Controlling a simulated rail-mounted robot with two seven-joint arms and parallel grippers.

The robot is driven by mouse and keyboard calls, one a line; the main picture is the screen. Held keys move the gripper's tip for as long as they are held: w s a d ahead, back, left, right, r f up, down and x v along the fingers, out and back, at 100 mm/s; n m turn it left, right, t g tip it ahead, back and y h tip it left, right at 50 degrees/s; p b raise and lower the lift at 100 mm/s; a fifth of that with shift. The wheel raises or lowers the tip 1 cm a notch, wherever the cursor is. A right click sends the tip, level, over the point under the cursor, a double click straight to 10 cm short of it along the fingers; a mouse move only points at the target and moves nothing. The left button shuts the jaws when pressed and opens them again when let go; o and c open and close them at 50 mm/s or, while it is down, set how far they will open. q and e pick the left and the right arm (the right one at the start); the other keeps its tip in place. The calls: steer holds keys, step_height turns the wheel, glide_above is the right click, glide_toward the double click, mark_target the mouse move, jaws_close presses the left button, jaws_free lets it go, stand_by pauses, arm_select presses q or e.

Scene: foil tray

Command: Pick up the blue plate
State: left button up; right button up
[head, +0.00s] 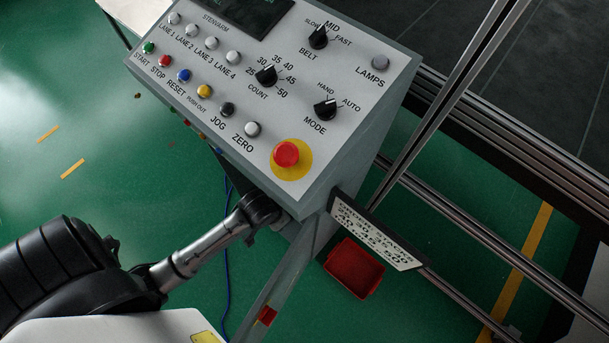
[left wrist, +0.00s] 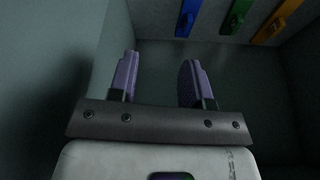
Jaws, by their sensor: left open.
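A narrow blue piece (left wrist: 186,18), which looks like the blue plate, shows at the top of the left wrist view against a pale back wall. My left gripper (left wrist: 160,66) is open, with its two purple fingers apart and nothing between them. The blue piece lies beyond the fingertips, slightly to the right of the middle, and does not touch them. In the head view my left arm reaches in from the left to the underside of the control panel (head: 330,150), which hides the gripper. My right gripper is not in view.
A green piece (left wrist: 236,16) and an orange piece (left wrist: 277,22) sit right of the blue one. Grey walls enclose the gripper. The panel carries buttons, knobs and a red emergency button (head: 286,153). A red bin (head: 354,268) and a sign (head: 375,232) are lower right.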

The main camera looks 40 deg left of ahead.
arm_select(q)
steer(key=shift+n+t, duration=0.3)
steer(key=shift+n, duration=0.3)
steer(key=w+a+f+b, duration=0.1)
steer(key=w+a+f, duration=0.1)
steer(key=w+f, duration=0.2)
steer(key=w+a+f+b, duration=0.2)
steer(key=w+f, duration=0.3)
steer(key=f, duration=0.1)
steer(key=w+a+f+b, duration=0.1)
steer(key=w+a+f, duration=0.1)
steer(key=w+f, duration=0.3)
steer(key=shift+w+a+f+b, duration=0.15)
steer(key=shift+f+b, duration=0.2)
steer(key=shift+b, duration=0.05)
steer(key=shift+a+b+x, duration=0.15)
steer(key=shift+b+x, duration=0.35)
steer(key=shift+x, duration=0.8)
steer(key=shift+a+b+x, duration=0.2)
steer(key=shift+b+x, duration=0.3)
steer(key=shift+x, duration=0.8)
steer(key=shift+w+f, duration=0.2)
steer(key=shift+f, duration=0.45)
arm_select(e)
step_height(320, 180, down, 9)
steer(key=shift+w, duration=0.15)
arm_select(q)
steer(key=shift+c, duration=0.3)
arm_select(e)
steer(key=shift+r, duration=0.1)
